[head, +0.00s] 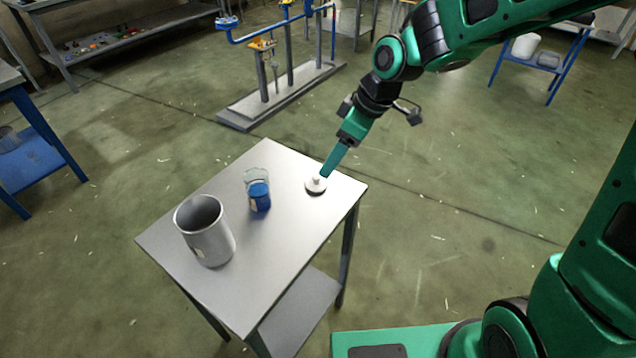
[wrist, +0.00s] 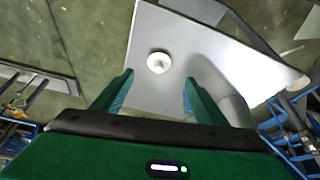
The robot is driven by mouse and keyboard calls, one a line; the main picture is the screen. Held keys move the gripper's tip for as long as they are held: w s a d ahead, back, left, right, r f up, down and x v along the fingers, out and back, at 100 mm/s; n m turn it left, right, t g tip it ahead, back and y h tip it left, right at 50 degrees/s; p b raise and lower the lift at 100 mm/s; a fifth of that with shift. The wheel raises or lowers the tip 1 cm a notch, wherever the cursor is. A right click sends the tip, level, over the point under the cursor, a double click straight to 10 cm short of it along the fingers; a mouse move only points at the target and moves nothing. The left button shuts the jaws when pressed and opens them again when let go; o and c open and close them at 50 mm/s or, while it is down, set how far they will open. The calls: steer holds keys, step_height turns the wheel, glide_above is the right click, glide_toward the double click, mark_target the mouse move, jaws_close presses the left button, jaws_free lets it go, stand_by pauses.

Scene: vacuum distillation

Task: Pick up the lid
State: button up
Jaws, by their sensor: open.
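The lid (head: 316,186) is a small pale disc with a raised knob, lying near the right corner of the metal table (head: 285,225). In the wrist view the lid (wrist: 158,63) shows from above on the tabletop, ahead of the fingertips and between their lines. My gripper (head: 328,172) is just above the lid in the head view. In the wrist view my gripper (wrist: 157,80) is open, with its two green fingers apart and nothing between them. Whether a finger touches the knob cannot be told from the head view.
A glass beaker with blue content (head: 259,194) stands left of the lid on the same table. A large metal pot (head: 204,231) stands farther left, near the table's edge. A blue pipe stand (head: 285,85) is on the floor behind. The tabletop around the lid is clear.

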mark_target(320, 184)
steer(key=shift+x, duration=5.15)
steer(key=shift+w+d, duration=0.1)
steer(key=c, duration=1.1)
